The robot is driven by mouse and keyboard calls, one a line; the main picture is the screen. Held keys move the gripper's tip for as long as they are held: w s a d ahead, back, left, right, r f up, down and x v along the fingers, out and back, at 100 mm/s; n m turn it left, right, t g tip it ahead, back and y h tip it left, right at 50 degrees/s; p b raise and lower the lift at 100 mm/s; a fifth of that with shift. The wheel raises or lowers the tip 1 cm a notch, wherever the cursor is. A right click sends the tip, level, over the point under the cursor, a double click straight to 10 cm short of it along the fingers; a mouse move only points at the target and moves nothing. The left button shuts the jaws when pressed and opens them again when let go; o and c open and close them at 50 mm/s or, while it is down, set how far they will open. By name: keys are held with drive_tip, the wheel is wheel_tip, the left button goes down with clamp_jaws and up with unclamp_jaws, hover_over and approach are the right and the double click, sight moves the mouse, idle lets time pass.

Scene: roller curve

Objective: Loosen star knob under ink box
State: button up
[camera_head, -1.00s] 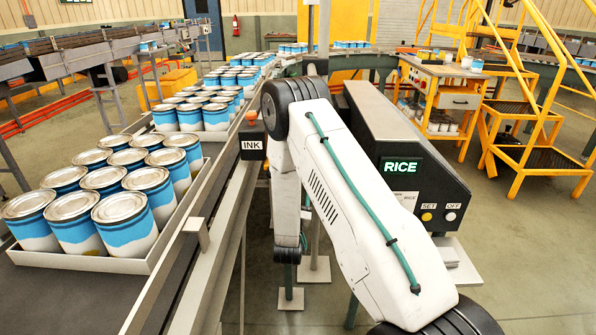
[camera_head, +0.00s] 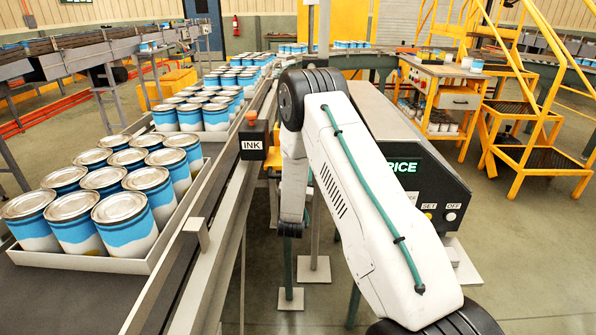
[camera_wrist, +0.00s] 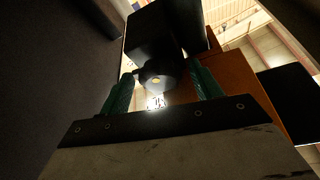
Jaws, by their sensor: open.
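The ink box (camera_head: 253,141) is a small dark box labelled INK, with an orange top piece, beside the conveyor in the head view. In the wrist view a dark box underside (camera_wrist: 160,35), probably the ink box's, fills the top middle. Gaps seem to show, but contact cannot be told for sure. My arm hides the gripper in the head view, where the knob is not visible.
Left of the ink box runs a conveyor rail (camera_head: 200,235) with trays of blue-and-white cans (camera_head: 125,205). In the wrist view, an orange panel (camera_wrist: 245,85) lies right of the fingers.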

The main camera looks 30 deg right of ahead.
drive_tip(key=c, duration=1)
drive_tip(key=shift+n, duration=0.5)
drive_tip(key=shift+s+d+r+n+t+y, duration=0.1)
drive_tip(key=shift+n+t+y, duration=0.55)
drive_tip(key=shift+n, duration=1.1)
drive_tip(key=shift+f+n+t+y, duration=0.1)
drive_tip(key=shift+n+t+y, duration=0.1)
drive_tip(key=shift+n+y, duration=1.15)
drive_tip(key=shift+s+d+r+n+t+y, duration=0.1)
drive_tip(key=shift+n+t+y, duration=0.4)
drive_tip(key=shift+n, duration=1.6)
drive_tip(key=shift+w, duration=0.1)
drive_tip(key=o, duration=1)
